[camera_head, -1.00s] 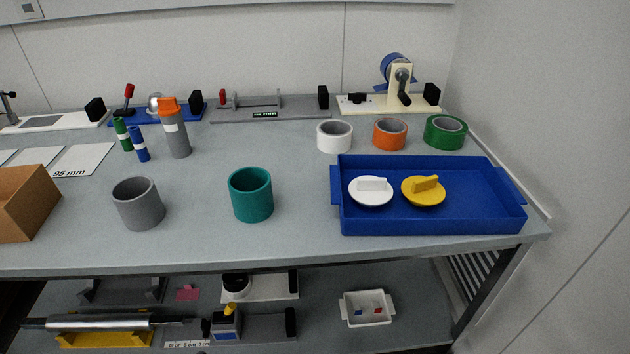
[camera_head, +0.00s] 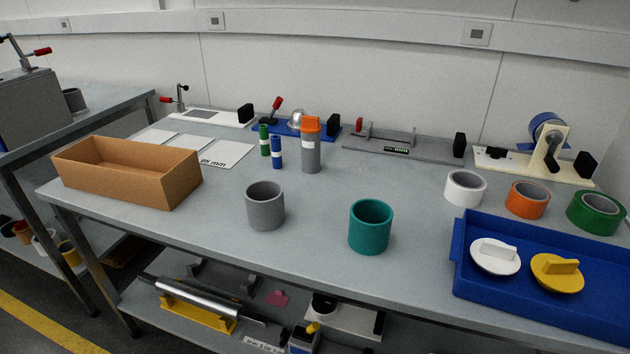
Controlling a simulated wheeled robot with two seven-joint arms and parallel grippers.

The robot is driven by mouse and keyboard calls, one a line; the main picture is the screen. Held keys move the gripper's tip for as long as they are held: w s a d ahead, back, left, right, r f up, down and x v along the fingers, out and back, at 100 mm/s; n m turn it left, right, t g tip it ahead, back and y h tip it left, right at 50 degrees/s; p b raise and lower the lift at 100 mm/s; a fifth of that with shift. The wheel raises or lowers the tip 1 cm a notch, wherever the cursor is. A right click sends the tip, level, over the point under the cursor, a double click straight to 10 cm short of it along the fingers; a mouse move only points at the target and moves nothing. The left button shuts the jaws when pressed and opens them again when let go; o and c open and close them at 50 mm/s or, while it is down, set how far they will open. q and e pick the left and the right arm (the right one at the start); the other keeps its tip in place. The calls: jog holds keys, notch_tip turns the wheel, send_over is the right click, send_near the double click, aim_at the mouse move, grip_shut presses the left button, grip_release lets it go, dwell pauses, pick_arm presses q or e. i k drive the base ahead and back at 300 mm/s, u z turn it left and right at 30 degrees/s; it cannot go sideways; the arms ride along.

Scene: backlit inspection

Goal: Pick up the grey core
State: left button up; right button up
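The grey core (camera_head: 265,207) is a hollow open-topped cylinder standing upright near the front edge of the table, in the middle of the head view. A teal core (camera_head: 370,227) of similar size stands upright to its right, apart from it. Neither of my grippers shows in the head view.
A brown open box (camera_head: 128,172) stands left of the grey core. A blue tray (camera_head: 545,313) with a white lid (camera_head: 495,257) and a yellow lid (camera_head: 557,272) is at the right. An orange-capped grey bottle (camera_head: 311,148) stands behind the core. Table around the core is clear.

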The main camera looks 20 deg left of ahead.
aim_at(264, 200)
jog(key=u, duration=0.55)
jog(key=k, duration=1.3)
jog(key=u, duration=0.95)
jog(key=i, duration=1.85)
jog(key=z, duration=0.8)
